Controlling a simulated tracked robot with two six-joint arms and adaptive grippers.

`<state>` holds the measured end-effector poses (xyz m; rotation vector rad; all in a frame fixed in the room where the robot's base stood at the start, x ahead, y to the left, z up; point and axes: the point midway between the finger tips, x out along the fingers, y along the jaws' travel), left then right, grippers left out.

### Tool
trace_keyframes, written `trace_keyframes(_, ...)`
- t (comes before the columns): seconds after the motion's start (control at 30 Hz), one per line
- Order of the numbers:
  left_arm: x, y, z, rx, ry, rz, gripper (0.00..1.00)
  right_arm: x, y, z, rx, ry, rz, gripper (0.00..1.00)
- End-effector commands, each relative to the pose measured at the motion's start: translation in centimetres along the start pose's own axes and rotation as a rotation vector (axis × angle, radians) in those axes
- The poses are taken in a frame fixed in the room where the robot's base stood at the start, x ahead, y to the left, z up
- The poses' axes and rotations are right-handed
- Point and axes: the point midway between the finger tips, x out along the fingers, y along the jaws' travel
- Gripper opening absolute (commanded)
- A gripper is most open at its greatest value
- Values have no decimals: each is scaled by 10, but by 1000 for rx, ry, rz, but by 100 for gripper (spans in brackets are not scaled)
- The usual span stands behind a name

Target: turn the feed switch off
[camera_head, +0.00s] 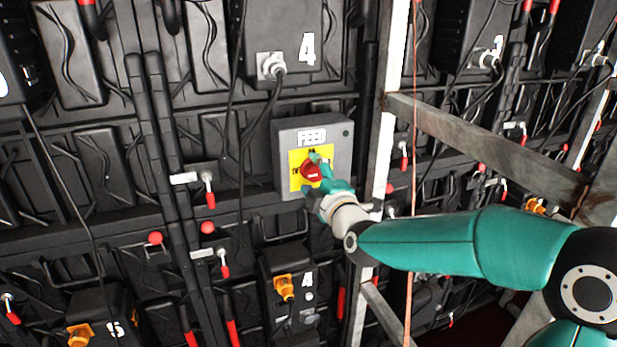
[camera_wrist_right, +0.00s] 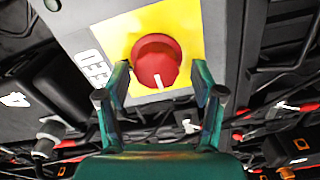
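The feed switch is a grey box (camera_head: 285,135) labelled FEED, with a yellow plate (camera_head: 297,182) and a red round knob (camera_head: 309,171). In the right wrist view the red knob (camera_wrist_right: 155,62) has a white pointer mark toward its lower edge, and the yellow plate (camera_wrist_right: 120,30) lies behind it. My right gripper (camera_head: 318,160) is at the front of the box. In the right wrist view its two fingers (camera_wrist_right: 162,85) are apart, one on either side of the knob's lower part. I cannot tell whether they touch it. My left gripper is not in view.
A metal frame with an upright post (camera_head: 388,120) and a crossbar (camera_head: 480,140) stands right of the box. Black panels with cables, red-tipped levers and orange connectors (camera_head: 285,287) surround it. A plugged box numbered 4 (camera_head: 300,40) sits above.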

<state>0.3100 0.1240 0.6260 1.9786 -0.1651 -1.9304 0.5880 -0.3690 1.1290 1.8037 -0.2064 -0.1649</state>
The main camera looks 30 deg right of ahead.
Motion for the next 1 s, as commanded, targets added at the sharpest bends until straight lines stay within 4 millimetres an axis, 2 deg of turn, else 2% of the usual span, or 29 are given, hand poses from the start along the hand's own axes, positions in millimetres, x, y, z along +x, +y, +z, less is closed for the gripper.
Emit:
trace_keyframes(0.27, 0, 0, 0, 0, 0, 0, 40, -1, 1, 2, 3, -5, 2, 68)
trace_keyframes(0.43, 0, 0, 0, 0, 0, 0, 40, -12, 2, 2, 3, -5, 3, 68)
trace_keyframes(0.57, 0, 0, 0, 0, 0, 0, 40, -33, 1, 2, 3, -5, 3, 68)
trace_keyframes(0.8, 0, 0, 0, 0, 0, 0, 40, -81, 1, 2, 3, -4, 3, 68)
trace_keyframes(1.0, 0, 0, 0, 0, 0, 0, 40, -109, 0, 1, 2, -4, 2, 68)
